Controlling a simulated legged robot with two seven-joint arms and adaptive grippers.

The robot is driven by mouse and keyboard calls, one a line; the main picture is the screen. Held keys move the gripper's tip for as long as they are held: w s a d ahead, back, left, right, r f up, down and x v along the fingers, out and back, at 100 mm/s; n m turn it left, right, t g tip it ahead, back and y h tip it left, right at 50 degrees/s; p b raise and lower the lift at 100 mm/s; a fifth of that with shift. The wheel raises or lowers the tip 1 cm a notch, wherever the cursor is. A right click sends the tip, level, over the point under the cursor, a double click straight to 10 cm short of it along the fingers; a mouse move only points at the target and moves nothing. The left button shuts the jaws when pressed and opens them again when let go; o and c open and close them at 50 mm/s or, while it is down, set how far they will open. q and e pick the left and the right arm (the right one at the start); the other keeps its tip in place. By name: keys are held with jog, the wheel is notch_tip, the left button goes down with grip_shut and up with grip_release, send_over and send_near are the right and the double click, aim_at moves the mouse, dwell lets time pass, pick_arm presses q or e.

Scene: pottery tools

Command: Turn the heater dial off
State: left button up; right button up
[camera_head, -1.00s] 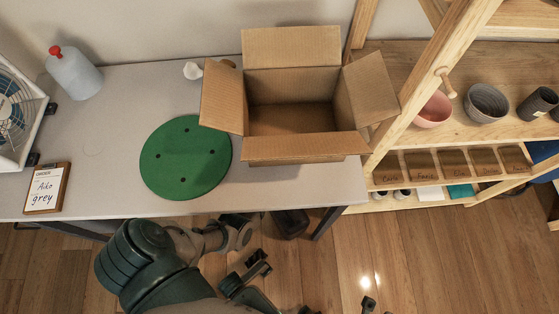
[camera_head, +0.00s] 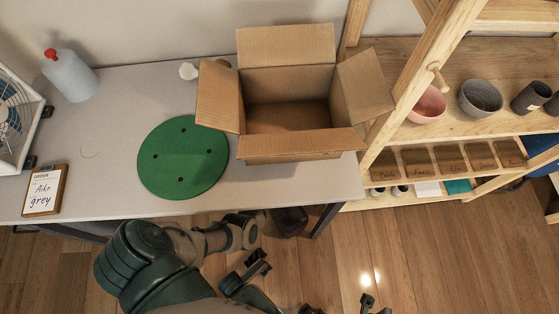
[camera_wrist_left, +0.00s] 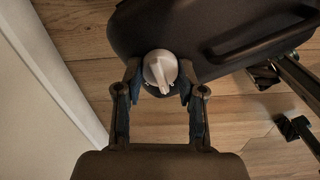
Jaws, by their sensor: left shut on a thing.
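In the left wrist view, a dark, rounded heater (camera_wrist_left: 180,25) with a bar handle lies at the top. Its pale dial (camera_wrist_left: 160,70) has a raised pointer directed downward and slightly right in the picture. My left gripper (camera_wrist_left: 160,85) has a finger on each side of the dial and is shut on it. In the head view, my left arm reaches to the table's front edge, and its fingers cannot be made out. A dark shape (camera_head: 289,222) under the table may be the heater. My right gripper (camera_head: 315,280) is low in the head view, fingers wide apart and empty.
A wooden shelf (camera_head: 450,130) with pots stands right. The floor (camera_head: 430,250) in front is clear.

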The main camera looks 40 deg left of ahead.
pick_arm(q)
jog(key=shift+s+d+f+n, duration=0.1)
jog(key=shift+d+n, duration=0.05)
jog(key=shift+n, duration=0.4)
jog(key=shift+d+f+n, duration=0.1)
jog(key=shift+n, duration=0.45)
jog(key=shift+r, duration=0.1)
jog(key=o, duration=1.1)
jog(key=shift+a, duration=0.1)
jog(key=shift+r, duration=0.15)
jog(key=shift+r, duration=0.25)
notch_tip(320, 180, up, 11)
jog(key=shift+r, duration=0.1)
